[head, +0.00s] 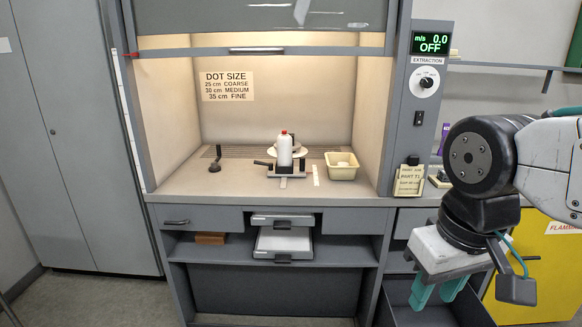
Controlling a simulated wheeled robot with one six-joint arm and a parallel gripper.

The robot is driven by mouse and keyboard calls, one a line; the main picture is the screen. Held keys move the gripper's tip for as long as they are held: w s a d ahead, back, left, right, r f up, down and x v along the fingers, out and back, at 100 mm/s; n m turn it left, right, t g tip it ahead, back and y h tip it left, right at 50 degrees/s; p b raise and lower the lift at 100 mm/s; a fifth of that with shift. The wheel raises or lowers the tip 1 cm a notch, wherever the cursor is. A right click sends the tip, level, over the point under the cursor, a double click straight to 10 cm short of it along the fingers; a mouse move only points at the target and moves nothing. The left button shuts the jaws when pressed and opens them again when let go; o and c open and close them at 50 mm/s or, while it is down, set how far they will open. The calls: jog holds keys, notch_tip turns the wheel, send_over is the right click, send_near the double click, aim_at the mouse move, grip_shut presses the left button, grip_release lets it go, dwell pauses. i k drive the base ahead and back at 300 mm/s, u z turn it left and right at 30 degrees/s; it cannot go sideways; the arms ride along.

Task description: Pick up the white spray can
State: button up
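The white spray can (285,150), a white cylinder with a red top, stands upright inside the lit hood. It is at or on a small dark stand or fixture (287,171) on the worktop; the exact contact cannot be told. A pale round piece (299,152) shows partly behind it. My gripper (433,303) hangs at the lower right, outside the hood and well apart from the can. Its two teal fingers point down, with a gap between them and nothing held.
The hood's sash bar (258,50) crosses above the opening. A cream tray (342,172) stands right of the can, a small black stand (215,165) at left. A note card (409,178) stands at the right. An open drawer (440,312) lies below my gripper.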

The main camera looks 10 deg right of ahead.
aim_at(284, 143)
jog(key=z, duration=0.25)
jog(key=k, duration=0.2)
jog(key=u, duration=1.35)
jog(key=i, duration=1.3)
jog(key=z, duration=0.95)
jog(key=i, duration=0.5)
jog(key=z, duration=0.6)
